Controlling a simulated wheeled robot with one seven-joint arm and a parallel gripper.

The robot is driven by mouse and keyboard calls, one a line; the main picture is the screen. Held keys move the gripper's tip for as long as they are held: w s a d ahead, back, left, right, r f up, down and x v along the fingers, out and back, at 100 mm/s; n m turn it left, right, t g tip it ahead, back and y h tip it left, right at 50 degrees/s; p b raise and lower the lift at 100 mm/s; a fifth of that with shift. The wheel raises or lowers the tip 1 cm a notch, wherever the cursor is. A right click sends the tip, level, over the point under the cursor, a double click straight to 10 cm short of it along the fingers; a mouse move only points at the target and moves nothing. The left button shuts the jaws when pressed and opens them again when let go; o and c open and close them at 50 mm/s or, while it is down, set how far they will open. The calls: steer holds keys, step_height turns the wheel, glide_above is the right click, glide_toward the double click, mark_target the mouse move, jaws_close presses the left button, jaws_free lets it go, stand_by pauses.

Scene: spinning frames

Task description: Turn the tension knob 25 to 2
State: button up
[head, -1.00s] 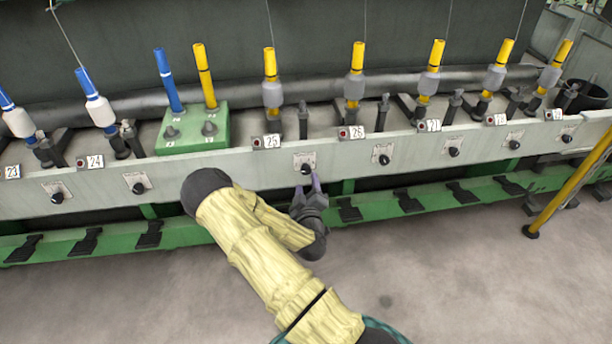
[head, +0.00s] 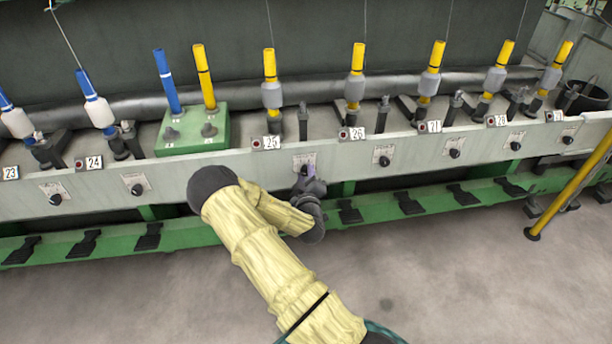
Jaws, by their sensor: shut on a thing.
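The tension knob 25 (head: 304,170) is a small black knob on a pale dial plate (head: 304,160) on the front rail, just right of and below the number tag 25 (head: 267,142). My gripper (head: 306,176) is at the knob from below and in front, shut on it. The jaws and the gripper body hide most of the knob, so its pointer setting cannot be read. The dial marks are too small to read.
Similar knobs sit along the rail (head: 240,162), the nearest being the knob right of mine (head: 384,161) and one left (head: 137,189). A green rail with black pedals (head: 350,211) runs below. A yellow post (head: 570,187) stands at right.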

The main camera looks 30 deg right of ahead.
steer(key=shift+m, duration=0.3)
steer(key=m+p, duration=0.1)
steer(key=m, duration=0.1)
steer(key=m+p, duration=0.1)
steer(key=m, duration=0.1)
steer(key=shift+d+r, duration=0.1)
steer(key=shift+r, duration=0.1)
steer(key=m+y, duration=0.1)
steer(key=m, duration=0.5)
steer(key=m+y, duration=0.1)
steer(key=m, duration=0.6)
steer(key=shift+d+f+m+y, duration=0.1)
steer(key=shift+m+y, duration=0.2)
steer(key=shift+g, duration=0.3)
steer(key=o, duration=0.9)
steer(key=shift+o, duration=0.2)
